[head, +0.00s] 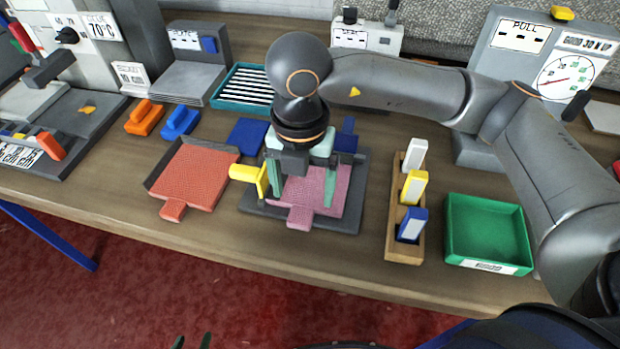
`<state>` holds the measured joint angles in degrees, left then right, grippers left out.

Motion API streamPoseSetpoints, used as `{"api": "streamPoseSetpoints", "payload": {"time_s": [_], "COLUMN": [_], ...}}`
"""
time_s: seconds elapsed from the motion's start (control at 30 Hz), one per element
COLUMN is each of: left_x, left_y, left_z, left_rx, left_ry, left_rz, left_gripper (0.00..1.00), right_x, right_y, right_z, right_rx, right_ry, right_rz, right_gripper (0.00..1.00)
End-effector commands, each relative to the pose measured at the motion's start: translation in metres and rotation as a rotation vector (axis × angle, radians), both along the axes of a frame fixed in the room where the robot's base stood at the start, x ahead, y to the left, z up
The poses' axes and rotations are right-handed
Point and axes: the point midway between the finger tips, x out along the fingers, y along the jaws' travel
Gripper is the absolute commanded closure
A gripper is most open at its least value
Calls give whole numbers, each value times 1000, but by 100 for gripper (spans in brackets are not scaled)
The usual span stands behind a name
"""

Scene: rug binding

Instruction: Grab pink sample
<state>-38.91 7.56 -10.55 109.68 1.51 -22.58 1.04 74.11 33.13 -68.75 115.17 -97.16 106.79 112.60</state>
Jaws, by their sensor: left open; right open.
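The pink sample (312,198) lies flat on a dark grey plate (345,224) near the table's front middle, with its tab towards the front edge. My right gripper (302,196) points down over it, open, with one green finger at each side of the sample's middle. The gripper and wrist hide the sample's back part, and I cannot tell whether the fingertips touch it. My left gripper (192,341) shows only as two dark tips at the bottom edge, apart and empty, in front of the table.
An orange-red sample (197,178) lies on a plate to the left. A yellow handle (247,174) stands close beside my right gripper. A wooden rack (394,230) with coloured blocks and a green tray (487,229) stand to the right. Machines line the back.

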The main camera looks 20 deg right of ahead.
Motion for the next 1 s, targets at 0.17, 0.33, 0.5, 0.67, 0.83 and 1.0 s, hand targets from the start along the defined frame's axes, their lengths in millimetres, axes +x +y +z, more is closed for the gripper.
{"api": "streamPoseSetpoints", "payload": {"time_s": [0.17,0.33,0.5,0.67,0.83,1.0], "left_x": [0,0,0,0,0,0], "left_y": [0,0,0,0,0,0], "left_z": [1,6,6,6,6,6], "left_rx": [0,0,0,0,0,-1], "left_ry": [1,1,1,1,1,1], "left_rz": [0,0,0,0,0,1], "left_gripper": [40,40,40,40,40,40], "right_x": [-1,-4,-4,-3,-3,-3], "right_y": [1,6,7,7,7,7], "right_z": [-13,-35,-58,-63,-63,-63], "right_rx": [1,1,2,3,3,3], "right_ry": [1,4,2,1,1,1], "right_rz": [1,2,1,2,2,2], "right_gripper": [12,12,12,12,16,35]}}
